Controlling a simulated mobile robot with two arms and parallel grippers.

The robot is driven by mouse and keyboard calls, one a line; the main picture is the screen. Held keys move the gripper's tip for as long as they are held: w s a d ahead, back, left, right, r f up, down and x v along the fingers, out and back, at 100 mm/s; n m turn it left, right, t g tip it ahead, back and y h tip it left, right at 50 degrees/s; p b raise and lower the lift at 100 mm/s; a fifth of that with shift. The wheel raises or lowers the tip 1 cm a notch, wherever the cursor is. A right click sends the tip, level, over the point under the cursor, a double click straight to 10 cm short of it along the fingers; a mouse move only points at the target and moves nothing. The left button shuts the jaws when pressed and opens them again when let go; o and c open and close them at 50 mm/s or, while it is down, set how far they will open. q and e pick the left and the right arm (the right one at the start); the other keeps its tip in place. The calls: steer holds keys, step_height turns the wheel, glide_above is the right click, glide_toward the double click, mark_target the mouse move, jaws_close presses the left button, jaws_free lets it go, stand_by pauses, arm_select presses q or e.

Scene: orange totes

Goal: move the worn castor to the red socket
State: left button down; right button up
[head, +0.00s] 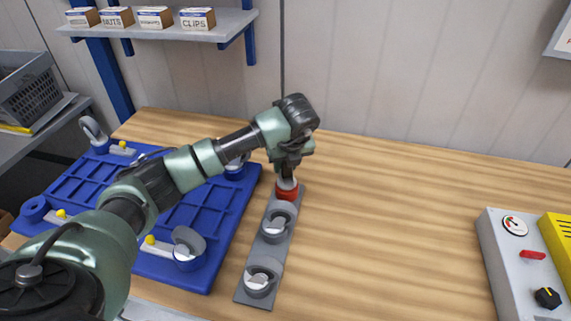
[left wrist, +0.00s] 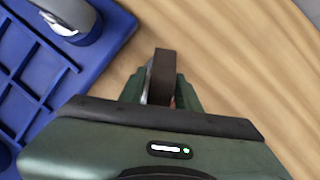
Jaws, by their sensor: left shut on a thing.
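My left gripper (head: 287,172) points down over the red socket (head: 287,191), at the far end of a grey strip (head: 255,290). It is shut on the worn castor, whose dark brown wheel (left wrist: 162,75) shows between the fingers in the left wrist view. In the head view a pale part of the castor (head: 287,183) shows under the fingers, at the red socket's opening. The fingers hide most of it, and I cannot tell whether it is fully seated. My right gripper is not in view.
A blue tray (head: 225,225) at left holds several castors and an empty blue ring (head: 35,208). A control box (head: 505,260) stands at right. The wooden table between is clear.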

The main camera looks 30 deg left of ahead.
arm_select(q)
steer(key=shift+f+b, duration=0.3)
stand_by(0.6)
steer(key=c, duration=0.9)
jaws_free()
steer(key=b+v, duration=0.1)
steer(key=v, duration=0.7)
steer(key=shift+b, duration=0.4)
